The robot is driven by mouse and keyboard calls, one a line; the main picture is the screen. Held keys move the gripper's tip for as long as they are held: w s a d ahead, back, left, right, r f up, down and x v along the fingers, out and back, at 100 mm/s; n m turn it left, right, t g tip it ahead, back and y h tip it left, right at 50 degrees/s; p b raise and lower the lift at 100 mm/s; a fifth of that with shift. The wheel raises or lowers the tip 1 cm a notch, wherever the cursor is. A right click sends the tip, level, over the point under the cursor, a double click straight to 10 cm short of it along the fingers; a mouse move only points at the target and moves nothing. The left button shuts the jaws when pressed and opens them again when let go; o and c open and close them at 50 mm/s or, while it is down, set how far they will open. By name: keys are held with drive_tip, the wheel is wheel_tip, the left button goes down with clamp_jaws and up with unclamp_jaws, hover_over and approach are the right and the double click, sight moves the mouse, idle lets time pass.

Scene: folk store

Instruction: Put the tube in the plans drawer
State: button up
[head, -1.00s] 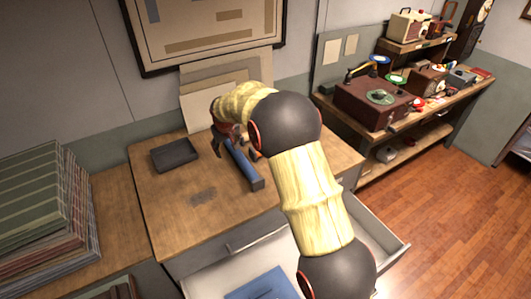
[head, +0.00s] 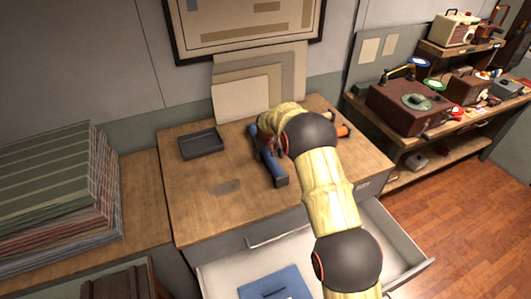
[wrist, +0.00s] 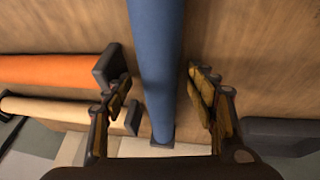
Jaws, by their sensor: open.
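A long blue tube (head: 272,170) with dark end caps lies on the wooden desk. My gripper (head: 268,142) is low over it, partly hidden by my arm in the head view. In the wrist view, my gripper (wrist: 160,88) is open, with one finger on each side of the blue tube (wrist: 155,45). A gap shows on both sides. An orange tube (wrist: 50,70) and a cream tube (wrist: 60,110) lie to its left there. The orange tube's end (head: 343,130) shows beside my arm. A drawer (head: 222,272) below the desktop stands open, with blue papers (head: 275,284) inside.
A dark shallow tray (head: 201,144) sits left of the blue tube on the desk (head: 190,205). Boards (head: 245,98) lean on the wall behind. A tall stack of striped sheets (head: 60,200) stands at the left. The desk's front left is clear.

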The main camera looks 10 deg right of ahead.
drive_tip(key=shift+f, duration=0.15)
drive_tip(key=shift+c, duration=0.9)
drive_tip(key=c, duration=1.2)
drive_tip(key=shift+w, duration=0.1)
clamp_jaws()
drive_tip(key=shift+r, duration=0.2)
